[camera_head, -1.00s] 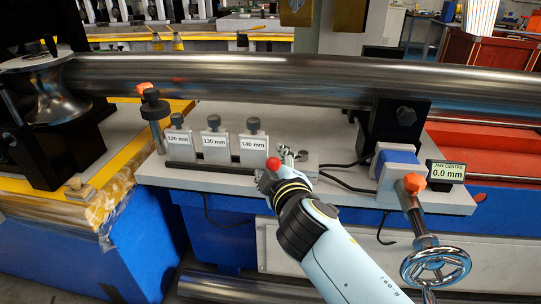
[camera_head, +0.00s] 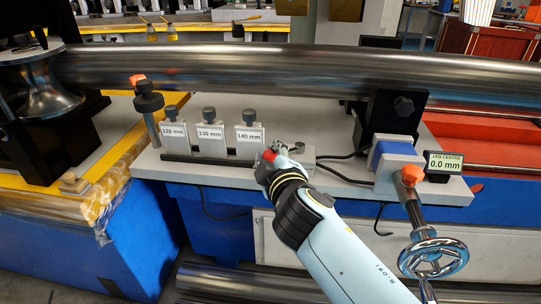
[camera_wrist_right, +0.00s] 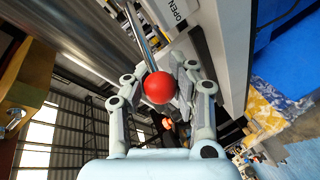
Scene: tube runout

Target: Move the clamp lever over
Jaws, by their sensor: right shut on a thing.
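The clamp lever shows as a red ball knob (camera_head: 269,155) over the grey plate, at the tip of my right gripper (camera_head: 282,151). In the right wrist view the red knob (camera_wrist_right: 158,88) sits on a bright metal rod (camera_wrist_right: 137,35) that runs up and away. My right gripper (camera_wrist_right: 162,80) has one finger on each side of the knob and is shut on the lever. The exact contact is partly hidden by the knob. A label reading OPEN (camera_wrist_right: 182,9) is beside the rod. My left gripper is not in view.
Blocks marked 120 mm (camera_head: 173,132), 130 mm (camera_head: 210,137) and 140 mm (camera_head: 249,140) stand left of my gripper. A long steel tube (camera_head: 250,73) runs behind. A handwheel (camera_head: 432,258) and a display reading 0.0 mm (camera_head: 444,163) are at the right.

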